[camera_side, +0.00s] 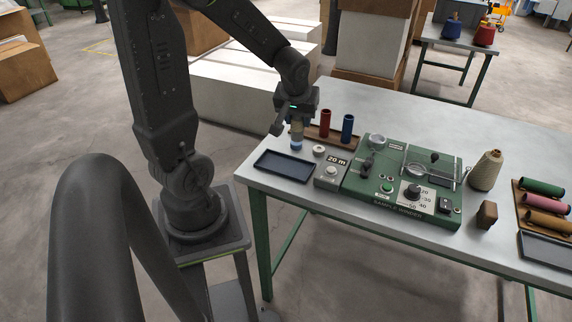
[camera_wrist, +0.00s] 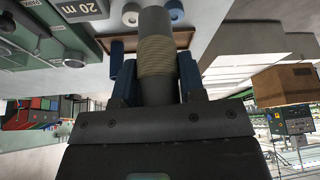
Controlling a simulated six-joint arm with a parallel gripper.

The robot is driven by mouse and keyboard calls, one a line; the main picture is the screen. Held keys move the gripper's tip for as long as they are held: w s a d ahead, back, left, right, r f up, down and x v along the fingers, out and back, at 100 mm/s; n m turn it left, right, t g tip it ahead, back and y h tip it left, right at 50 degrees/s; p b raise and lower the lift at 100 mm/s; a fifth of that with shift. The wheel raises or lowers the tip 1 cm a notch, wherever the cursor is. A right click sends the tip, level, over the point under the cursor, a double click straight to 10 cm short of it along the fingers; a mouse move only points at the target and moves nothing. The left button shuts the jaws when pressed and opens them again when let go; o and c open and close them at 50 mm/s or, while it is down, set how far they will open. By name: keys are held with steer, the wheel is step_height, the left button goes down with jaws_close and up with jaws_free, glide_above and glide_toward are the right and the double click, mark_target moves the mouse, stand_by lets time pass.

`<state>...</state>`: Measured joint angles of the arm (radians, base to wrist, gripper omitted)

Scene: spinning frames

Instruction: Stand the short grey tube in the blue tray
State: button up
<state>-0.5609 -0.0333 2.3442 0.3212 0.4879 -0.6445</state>
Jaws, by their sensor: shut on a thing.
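The short grey tube (camera_wrist: 155,22), with a band of tan thread (camera_wrist: 155,57) wound around it, is held between the fingers of my gripper (camera_wrist: 157,84) in the wrist view. In the side view my gripper (camera_side: 297,135) points down over the back left of the table, and the tube is small and partly hidden by the fingers there. The blue tray (camera_side: 284,168) lies on the table's near left corner, just in front of and left of the gripper. It looks empty. I cannot tell whether the tube's lower end touches the table.
Red (camera_side: 325,123) and blue (camera_side: 347,128) tubes stand in a wooden holder behind the gripper. A white roll (camera_side: 319,151), a grey length counter (camera_side: 332,173) and the green sample winder (camera_side: 400,188) are to the right. A thread cone (camera_side: 485,170) stands farther right.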

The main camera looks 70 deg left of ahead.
glide_above(292, 166)
step_height(292, 166, down, 4)
steer(key=shift+d+f, duration=0.1)
steer(key=shift+f, duration=2.3)
steer(key=shift+f, duration=0.15)
steer(key=o, duration=0.9)
